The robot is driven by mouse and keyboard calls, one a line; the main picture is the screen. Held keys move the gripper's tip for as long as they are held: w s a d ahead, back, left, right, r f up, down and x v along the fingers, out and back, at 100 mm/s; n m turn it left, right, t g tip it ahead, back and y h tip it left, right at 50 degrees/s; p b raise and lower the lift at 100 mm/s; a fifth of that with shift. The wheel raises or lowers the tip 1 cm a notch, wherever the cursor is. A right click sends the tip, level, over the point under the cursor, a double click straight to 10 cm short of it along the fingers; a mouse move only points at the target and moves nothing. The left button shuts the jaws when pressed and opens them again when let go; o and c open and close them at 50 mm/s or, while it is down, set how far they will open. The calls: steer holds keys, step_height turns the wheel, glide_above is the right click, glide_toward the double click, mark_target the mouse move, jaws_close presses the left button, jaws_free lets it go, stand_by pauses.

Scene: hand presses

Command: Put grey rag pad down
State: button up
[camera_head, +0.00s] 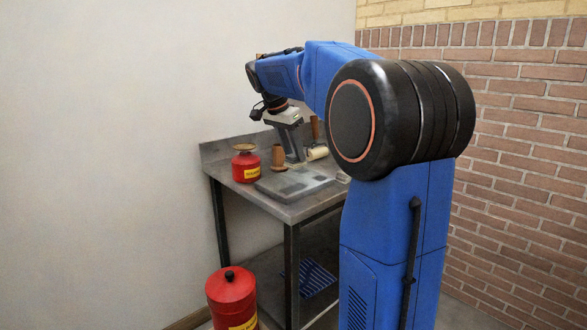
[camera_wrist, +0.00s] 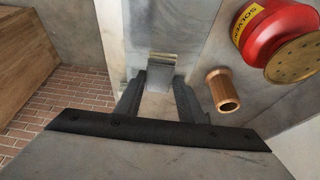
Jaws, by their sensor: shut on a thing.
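My gripper (camera_head: 295,159) is low over the back part of the metal table (camera_head: 215,168) in the head view. In the wrist view my gripper (camera_wrist: 160,78) has its two dark fingers on either side of a small grey pad (camera_wrist: 162,61), and it is shut on this pad. The pad's far end sticks out past the fingertips. I cannot tell whether the pad touches the surface below. In the head view the pad is too small to make out clearly.
A grey slab (camera_head: 293,184) lies on the table in front of my gripper. Another red can (camera_head: 231,291) is on the floor.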

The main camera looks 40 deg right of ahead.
mark_target(293, 165)
steer(key=shift+f, duration=2.45)
steer(key=o, duration=1)
steer(key=shift+f, duration=0.15)
steer(key=w+v, duration=0.1)
steer(key=v, duration=1.1)
steer(key=s+a+f+n+t+y, duration=0.1)
steer(key=s+a+f+n, duration=0.4)
steer(key=s+f, duration=0.4)
steer(key=s+a+f+n+t+y, duration=0.1)
steer(key=s+a+f+n+y, duration=0.1)
steer(key=s+a+f+n, duration=0.4)
steer(key=s+a+f+n+t+y, duration=0.1)
steer(key=s+a+f+n, duration=0.4)
steer(key=s+f, duration=0.7)
steer(key=shift+s+a+f+n+t+y, duration=0.1)
steer(key=shift+s+a+t, duration=0.15)
steer(key=shift+s, duration=0.65)
steer(key=shift+s+a+n+t+y, duration=0.15)
steer(key=shift+s+a, duration=0.2)
steer(key=shift+s, duration=0.55)
steer(key=shift+s+a+f+n+t+y, duration=0.1)
steer(key=shift+s+a+t, duration=0.15)
steer(key=shift+s, duration=0.65)
steer(key=shift+r, duration=0.1)
